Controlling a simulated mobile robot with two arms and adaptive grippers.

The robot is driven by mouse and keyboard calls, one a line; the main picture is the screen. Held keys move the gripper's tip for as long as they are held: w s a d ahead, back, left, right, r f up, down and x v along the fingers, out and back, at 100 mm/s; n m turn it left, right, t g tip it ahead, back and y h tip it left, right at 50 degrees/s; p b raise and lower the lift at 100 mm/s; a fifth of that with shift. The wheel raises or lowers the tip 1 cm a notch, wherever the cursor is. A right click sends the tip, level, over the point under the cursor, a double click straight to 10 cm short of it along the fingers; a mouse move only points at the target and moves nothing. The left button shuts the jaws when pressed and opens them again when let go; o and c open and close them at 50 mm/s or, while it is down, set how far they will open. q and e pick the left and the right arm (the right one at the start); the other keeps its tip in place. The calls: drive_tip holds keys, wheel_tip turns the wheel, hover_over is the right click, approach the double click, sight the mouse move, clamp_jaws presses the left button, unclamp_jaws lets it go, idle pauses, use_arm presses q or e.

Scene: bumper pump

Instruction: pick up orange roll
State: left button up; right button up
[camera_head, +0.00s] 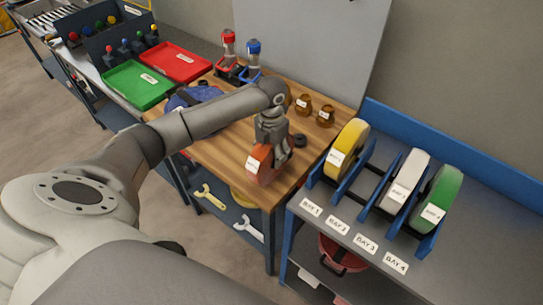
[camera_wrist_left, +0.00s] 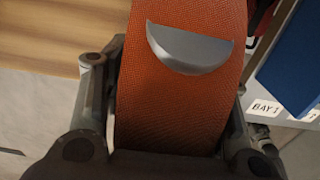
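The orange roll (camera_head: 262,164) is upright at the front right of the wooden workbench, with a white label on its side. In the left wrist view the orange roll (camera_wrist_left: 180,105) fills the middle, with a grey half-disc shape on its upper part. My left gripper (camera_head: 270,133) comes down on the roll from above. Its two fingers (camera_wrist_left: 172,110) lie close against both sides of the roll and appear shut on it. I cannot tell whether the roll rests on the wood or is just above it. My right gripper is not in view.
A blue rack (camera_head: 341,208) labelled BAY 1 to BAY 4 stands right of the workbench, holding yellow (camera_head: 346,147), white (camera_head: 404,180) and green (camera_head: 438,197) rolls. A dark ring (camera_head: 299,140) and brown parts (camera_head: 303,105) lie behind the orange roll. Red (camera_head: 172,62) and green (camera_head: 138,84) trays are at left.

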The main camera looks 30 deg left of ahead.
use_arm(q)
clamp_jaws()
drive_tip(key=shift+w+r, duration=0.15)
drive_tip(key=shift+r, duration=0.1)
